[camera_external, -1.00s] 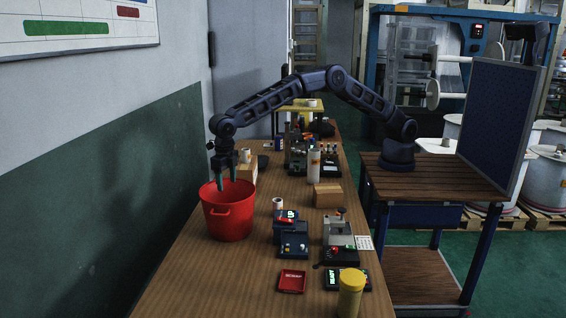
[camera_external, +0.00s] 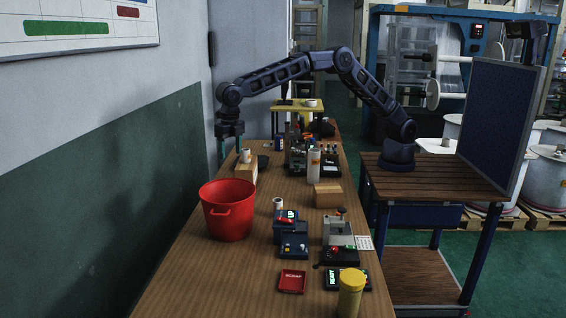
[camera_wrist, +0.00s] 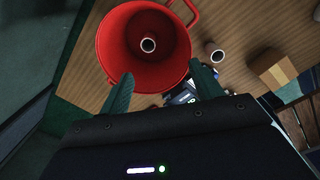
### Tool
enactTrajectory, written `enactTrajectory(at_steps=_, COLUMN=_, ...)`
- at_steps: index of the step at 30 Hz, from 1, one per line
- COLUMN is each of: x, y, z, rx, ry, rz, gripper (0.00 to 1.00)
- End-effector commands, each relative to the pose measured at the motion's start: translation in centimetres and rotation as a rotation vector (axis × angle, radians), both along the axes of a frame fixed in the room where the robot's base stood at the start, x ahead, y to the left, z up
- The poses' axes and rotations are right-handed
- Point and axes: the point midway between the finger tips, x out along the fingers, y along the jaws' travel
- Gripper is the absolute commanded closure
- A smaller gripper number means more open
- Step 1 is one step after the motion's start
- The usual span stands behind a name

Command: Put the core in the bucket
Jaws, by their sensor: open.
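The red bucket (camera_external: 228,213) stands upright near the table's left edge; its open mouth shows in the wrist view (camera_wrist: 113,45). A small pale core (camera_wrist: 148,45) with a dark hole lies inside the bucket, seen end-on; the bucket's wall hides it in the external view. My gripper (camera_external: 230,150) is open and empty, raised above and beyond the bucket. Its two spread fingers (camera_wrist: 162,78) show in the wrist view, with nothing between them.
Another core stands on the table (camera_external: 278,204) right of the bucket, and one more sits on a wooden block (camera_external: 245,157) behind it. Devices and a cardboard box (camera_external: 328,196) stand to the right. A wall runs along the left.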

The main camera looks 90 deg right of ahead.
Motion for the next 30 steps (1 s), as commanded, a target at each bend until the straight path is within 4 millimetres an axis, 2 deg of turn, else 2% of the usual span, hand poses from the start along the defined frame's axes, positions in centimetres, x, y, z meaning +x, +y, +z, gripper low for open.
enactTrajectory(at_steps=1, x=-0.4, y=-1.5, z=1.7, rx=0.003, ry=-0.009, rz=-0.047, gripper=0.35)
enactTrajectory(at_steps=3, x=-1.0, y=-3.2, z=3.7, rx=0.007, ry=-0.021, rz=-0.115, gripper=0.35)
enactTrajectory(at_steps=8, x=-2.7, y=-7.2, z=7.7, rx=0.02, ry=-0.044, rz=-0.271, gripper=0.35)
enactTrajectory(at_steps=15, x=-6.1, y=-13.5, z=12.9, rx=0.044, ry=-0.077, rz=-0.51, gripper=0.35)
enactTrajectory(at_steps=24, x=-11.7, y=-21.1, z=18.0, rx=0.085, ry=-0.115, rz=-0.812, gripper=0.35)
enactTrajectory(at_steps=30, x=-16.2, y=-26.0, z=20.4, rx=0.119, ry=-0.136, rz=-1.017, gripper=0.35)
